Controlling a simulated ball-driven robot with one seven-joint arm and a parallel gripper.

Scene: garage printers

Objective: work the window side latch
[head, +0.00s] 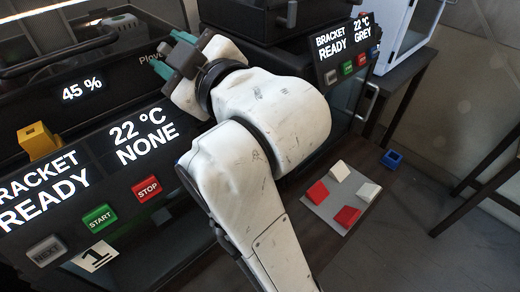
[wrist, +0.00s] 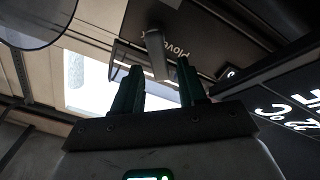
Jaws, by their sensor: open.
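My gripper (head: 171,53) is at the front of the near printer (head: 110,75), beside its "Plover" lettering, with its teal fingers apart. In the wrist view my gripper (wrist: 159,66) is open and empty. A grey upright lever (wrist: 156,54), which looks like a latch, shows on the dark printer front, in line with the gap between the fingers. I cannot tell how far past the fingertips it is.
The near printer's panel holds a green START button (head: 99,217) and a red STOP button (head: 147,188). A yellow bracket (head: 39,140) sits above the panel. A grey plate (head: 343,197) with red and white blocks and a blue part (head: 392,159) lie at right.

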